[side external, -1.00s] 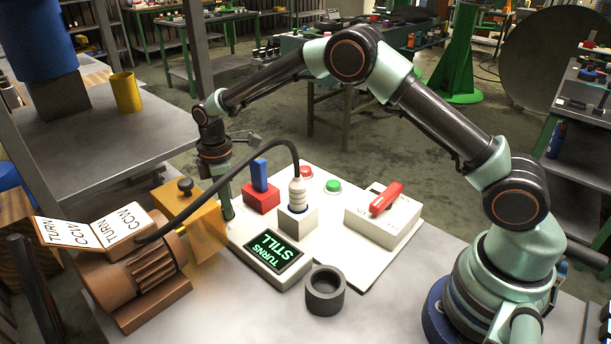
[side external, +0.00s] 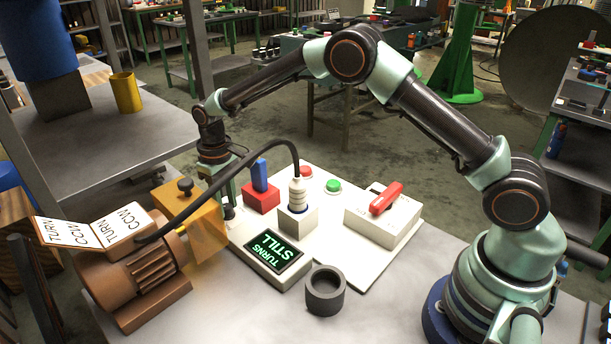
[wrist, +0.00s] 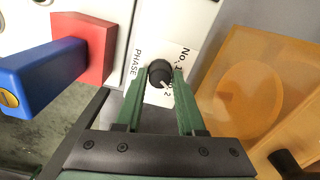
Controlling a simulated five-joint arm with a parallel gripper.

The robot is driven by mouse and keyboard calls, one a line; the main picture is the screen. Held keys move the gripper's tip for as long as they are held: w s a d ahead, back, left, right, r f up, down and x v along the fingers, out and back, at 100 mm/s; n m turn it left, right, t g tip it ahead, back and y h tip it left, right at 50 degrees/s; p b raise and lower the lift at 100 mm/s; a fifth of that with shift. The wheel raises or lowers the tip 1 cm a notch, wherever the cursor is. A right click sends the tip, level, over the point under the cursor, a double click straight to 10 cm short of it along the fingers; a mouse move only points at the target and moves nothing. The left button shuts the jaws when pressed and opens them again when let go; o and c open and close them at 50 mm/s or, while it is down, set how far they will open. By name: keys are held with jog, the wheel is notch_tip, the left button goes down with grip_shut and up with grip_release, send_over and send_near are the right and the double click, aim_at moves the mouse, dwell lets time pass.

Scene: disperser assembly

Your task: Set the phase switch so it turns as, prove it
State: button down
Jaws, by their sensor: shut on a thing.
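The phase switch is a small black knob (wrist: 160,72) on the white panel (side external: 385,255), beside the printed words PHASE, No.1 and a partly covered No.2. Its white pointer aims down and slightly right in the wrist view, toward the "2". My gripper (wrist: 158,82) is shut on the knob, one green finger on each side. In the side view my gripper (side external: 230,205) is at the panel's far left corner. A display (side external: 274,252) reads TURNS STILL. The brown motor (side external: 140,283) carries a white plate (side external: 95,230) reading TURN CCW on both halves.
A blue-handled red switch (side external: 261,190) stands close beside my gripper. An orange guard (side external: 205,235) is on its other side. A black cable (side external: 240,158) arches from the motor to a white plug. Red and green buttons, a red lever (side external: 386,198) and a dark ring (side external: 325,291) are farther right.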

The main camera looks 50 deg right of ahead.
aim_at(226, 206)
jog(key=shift+r+m, duration=0.1)
jog(key=shift+m, duration=1)
jog(key=c, duration=0.5)
grip_release()
jog(key=shift+r, duration=6.05)
